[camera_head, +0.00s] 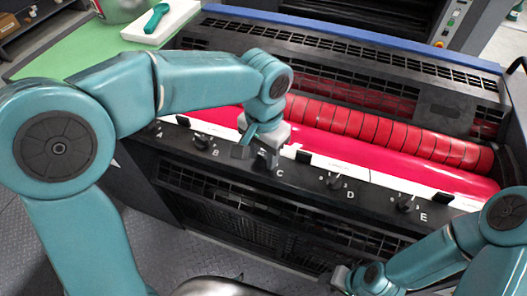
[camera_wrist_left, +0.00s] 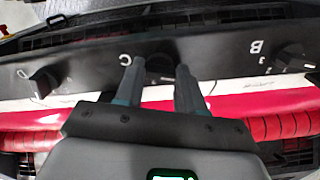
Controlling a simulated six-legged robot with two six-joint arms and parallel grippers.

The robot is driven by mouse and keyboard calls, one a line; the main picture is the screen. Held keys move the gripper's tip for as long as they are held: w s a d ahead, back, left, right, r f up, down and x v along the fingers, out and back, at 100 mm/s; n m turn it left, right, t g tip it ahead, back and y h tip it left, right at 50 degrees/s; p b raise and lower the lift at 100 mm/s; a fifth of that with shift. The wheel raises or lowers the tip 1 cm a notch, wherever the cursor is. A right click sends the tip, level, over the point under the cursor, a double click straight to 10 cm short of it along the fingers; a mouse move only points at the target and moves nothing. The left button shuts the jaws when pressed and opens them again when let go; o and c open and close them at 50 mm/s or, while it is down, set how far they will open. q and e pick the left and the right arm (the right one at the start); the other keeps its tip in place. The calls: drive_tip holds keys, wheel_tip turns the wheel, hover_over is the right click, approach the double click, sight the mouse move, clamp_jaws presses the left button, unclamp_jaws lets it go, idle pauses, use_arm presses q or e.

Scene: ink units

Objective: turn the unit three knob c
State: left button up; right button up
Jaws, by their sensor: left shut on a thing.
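Knob C (camera_wrist_left: 160,66) is a dark knob on the black front panel (camera_wrist_left: 225,62), beside its white letter C. In the left wrist view it sits between the two fingers of my left gripper (camera_wrist_left: 158,72), which is shut on it. In the head view my left gripper (camera_head: 262,158) reaches down over knob C and hides most of it; the letter C shows just to the right. My right gripper (camera_head: 340,278) is low at the bottom right of the head view, away from the panel knobs; its fingers are too small to read.
Knob B (camera_head: 202,141) is to the left and knobs D (camera_head: 334,181) and E (camera_head: 405,203) are to the right on the same panel. Red ink rollers (camera_head: 385,130) lie behind it. A green-handled tool (camera_head: 156,18) rests on a white tray (camera_head: 135,33) at the back left.

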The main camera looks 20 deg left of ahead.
sight(264, 157)
use_arm(q)
drive_tip(key=shift+w+r+n, duration=0.15)
drive_tip(key=shift+r+n, duration=0.05)
drive_tip(key=shift+n, duration=0.1)
idle(0.4)
drive_tip(key=o, duration=1)
drive_tip(key=shift+o, duration=0.2)
drive_tip(key=shift+f, duration=0.1)
wheel_tip(264, 157, up, 16)
drive_tip(key=p, duration=0.1)
drive_tip(key=shift+r+p, duration=0.2)
drive_tip(key=shift+p, duration=0.1)
